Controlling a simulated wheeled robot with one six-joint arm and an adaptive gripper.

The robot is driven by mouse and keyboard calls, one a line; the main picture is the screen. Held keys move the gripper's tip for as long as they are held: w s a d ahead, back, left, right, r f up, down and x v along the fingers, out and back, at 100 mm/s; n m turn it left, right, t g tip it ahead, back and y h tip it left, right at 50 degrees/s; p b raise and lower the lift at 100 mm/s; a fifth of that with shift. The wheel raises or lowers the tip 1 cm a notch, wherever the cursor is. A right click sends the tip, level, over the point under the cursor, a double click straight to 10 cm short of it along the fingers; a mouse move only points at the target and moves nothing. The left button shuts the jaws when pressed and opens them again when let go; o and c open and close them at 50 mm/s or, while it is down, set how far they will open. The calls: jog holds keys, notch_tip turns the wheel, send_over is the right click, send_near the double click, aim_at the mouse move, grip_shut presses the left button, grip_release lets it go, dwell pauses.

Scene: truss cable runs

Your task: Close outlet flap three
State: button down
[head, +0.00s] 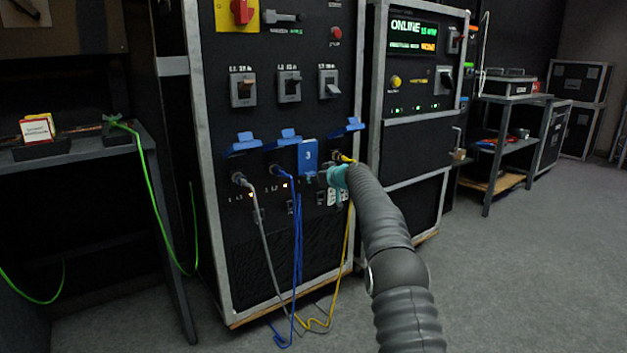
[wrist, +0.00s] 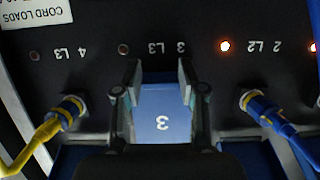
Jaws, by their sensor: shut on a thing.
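Outlet flap three (head: 308,157) is a blue plate marked with a white 3 on the black cabinet front. In the head view its numbered face is turned outward. In the wrist view, which is upside down, the flap (wrist: 163,125) lies between the two fingers. My gripper (head: 328,174) reaches the panel from the lower right, and its fingers (wrist: 160,80) are shut on the flap's sides. The outlet behind the flap is hidden. I cannot tell whether the flap lies fully flush against the panel.
A blue plug (wrist: 258,108) and a yellow plug (wrist: 62,115) flank the flap closely. The other blue flaps (head: 242,145) stand raised over plugged outlets. Grey, blue and yellow cords (head: 347,230) hang to the floor. Open floor (head: 520,270) lies to the right.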

jog(key=shift+f, duration=0.1)
dwell(0.3)
jog(key=c, duration=0.6)
grip_release()
jog(key=shift+w+a, duration=0.1)
jog(key=shift+a, duration=0.05)
jog(key=shift+c, duration=0.2)
jog(key=v, duration=1.2)
